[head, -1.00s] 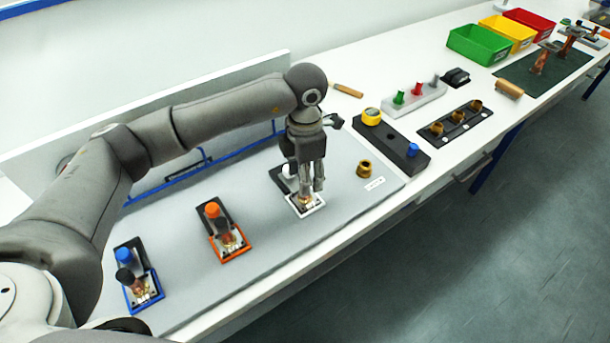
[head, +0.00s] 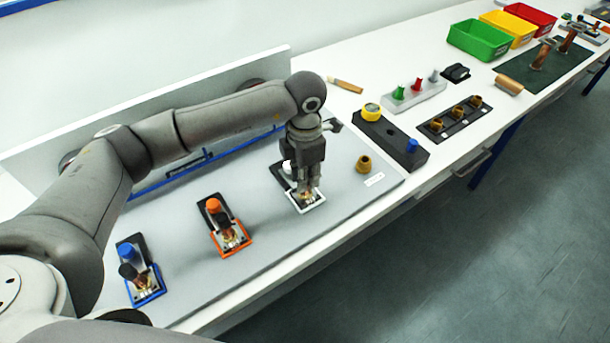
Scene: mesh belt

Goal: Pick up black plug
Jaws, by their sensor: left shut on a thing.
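My left gripper (head: 309,184) points down over the white-framed fixture (head: 318,203) on the grey mat. Its fingers are close together around a small part there, which they mostly hide; it appears to be a black plug. A copper-coloured piece shows just below the fingertips. A white knob (head: 287,167) stands behind. A similar black plug (head: 127,271) sits on the blue-framed fixture (head: 153,296) beside a blue knob. The orange-framed fixture (head: 243,252) has an orange knob (head: 213,205) and a dark part on copper. My right gripper is not in view.
A brass fitting (head: 364,163) stands right of the gripper. Beyond it are a black block (head: 392,142) with yellow and blue knobs, a grey holder (head: 419,92) and a black tray (head: 447,127) of brass parts. Green, yellow and red bins stand farther back. The mat's front is clear.

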